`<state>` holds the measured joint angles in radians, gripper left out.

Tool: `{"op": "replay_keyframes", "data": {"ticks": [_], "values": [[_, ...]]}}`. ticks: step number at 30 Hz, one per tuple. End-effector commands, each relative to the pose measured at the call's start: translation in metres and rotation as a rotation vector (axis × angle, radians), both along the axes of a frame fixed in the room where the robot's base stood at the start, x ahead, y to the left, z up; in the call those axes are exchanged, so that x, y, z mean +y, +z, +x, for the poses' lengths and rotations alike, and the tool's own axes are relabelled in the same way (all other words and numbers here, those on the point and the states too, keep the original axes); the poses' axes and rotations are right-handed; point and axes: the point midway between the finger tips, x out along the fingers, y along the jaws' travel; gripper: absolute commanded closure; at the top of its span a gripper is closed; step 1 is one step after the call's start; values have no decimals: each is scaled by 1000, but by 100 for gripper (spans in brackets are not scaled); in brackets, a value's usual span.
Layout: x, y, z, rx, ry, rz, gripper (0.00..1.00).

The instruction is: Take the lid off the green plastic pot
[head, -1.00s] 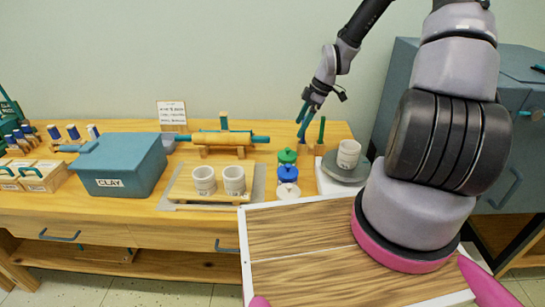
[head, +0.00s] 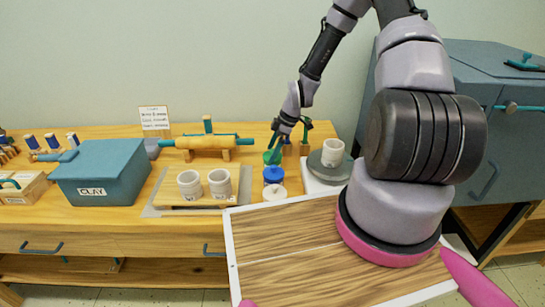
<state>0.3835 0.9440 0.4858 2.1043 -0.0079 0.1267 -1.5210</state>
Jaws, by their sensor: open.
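The green plastic pot (head: 271,157) is the farthest in a row of three small pots on the wooden table. Its green top shows just below my gripper (head: 275,145), and the blue pot in front hides part of its body. My gripper is open, pointing down, with its teal fingertips at or just above the green top. I cannot tell whether they touch it or stand around the lid.
A blue pot (head: 273,174) and a white pot (head: 273,191) stand close in front. Two pale cups (head: 219,184) are on a board to the left. A grey wheel (head: 329,165) bears another cup (head: 333,151) at right. Tools stand behind.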

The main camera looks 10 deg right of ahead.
Motion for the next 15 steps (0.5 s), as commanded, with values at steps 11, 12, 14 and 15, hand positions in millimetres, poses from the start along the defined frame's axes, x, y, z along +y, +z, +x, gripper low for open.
{"op": "replay_keyframes", "data": {"ticks": [11,12,14,15], "values": [[0,1,0,0,0,0,62],[0,1,0,0,0,0,63],[0,1,0,0,0,0,63],[0,1,0,0,0,0,63]]}}
